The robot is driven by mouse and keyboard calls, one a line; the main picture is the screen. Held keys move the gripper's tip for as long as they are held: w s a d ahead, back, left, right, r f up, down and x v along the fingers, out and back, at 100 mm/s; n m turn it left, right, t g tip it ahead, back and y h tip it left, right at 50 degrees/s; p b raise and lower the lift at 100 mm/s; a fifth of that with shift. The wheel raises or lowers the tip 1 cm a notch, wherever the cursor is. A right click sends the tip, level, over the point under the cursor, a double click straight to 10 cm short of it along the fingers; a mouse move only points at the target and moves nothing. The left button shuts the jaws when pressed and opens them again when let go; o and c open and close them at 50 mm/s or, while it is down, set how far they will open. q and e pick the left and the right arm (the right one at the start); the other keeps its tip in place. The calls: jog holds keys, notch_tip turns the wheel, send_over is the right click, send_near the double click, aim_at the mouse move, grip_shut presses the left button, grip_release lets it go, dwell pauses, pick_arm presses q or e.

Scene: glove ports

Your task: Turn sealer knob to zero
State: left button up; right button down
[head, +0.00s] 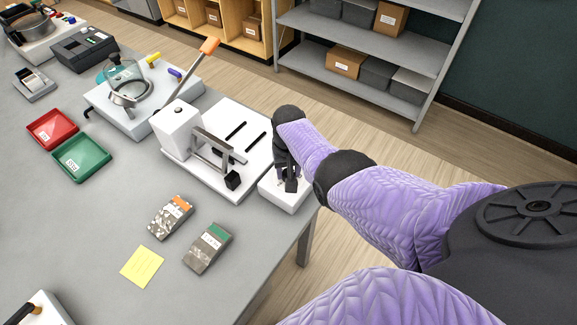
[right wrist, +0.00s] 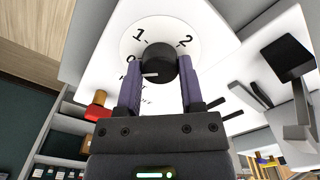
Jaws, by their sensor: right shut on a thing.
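The sealer's white control box (head: 273,198) stands at the table's right corner, beside the sealer (head: 210,183) with its grey lever frame. My right gripper (head: 288,182) points down over this box and hides most of its top. In the right wrist view my right gripper (right wrist: 158,98) is shut on the black knob (right wrist: 160,62), one finger on each side. The knob sits on a round white dial (right wrist: 150,35) with 1 and 2 readable; other marks are partly hidden. The knob's white pointer line points left in that view, short of clear reading against a number. My left gripper is not in view.
A red block with an orange knob (right wrist: 98,105) shows left of the fingers in the wrist view. Two foil pouches (head: 208,248) and a yellow note (head: 142,266) lie at the front. Green (head: 82,158) and red trays lie left. A grey shelf (head: 350,55) stands behind.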

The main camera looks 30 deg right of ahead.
dwell(0.3)
jog(key=shift+c, duration=1.1)
grip_release()
notch_tip(320, 180, up, 10)
jog(key=p, duration=0.6)
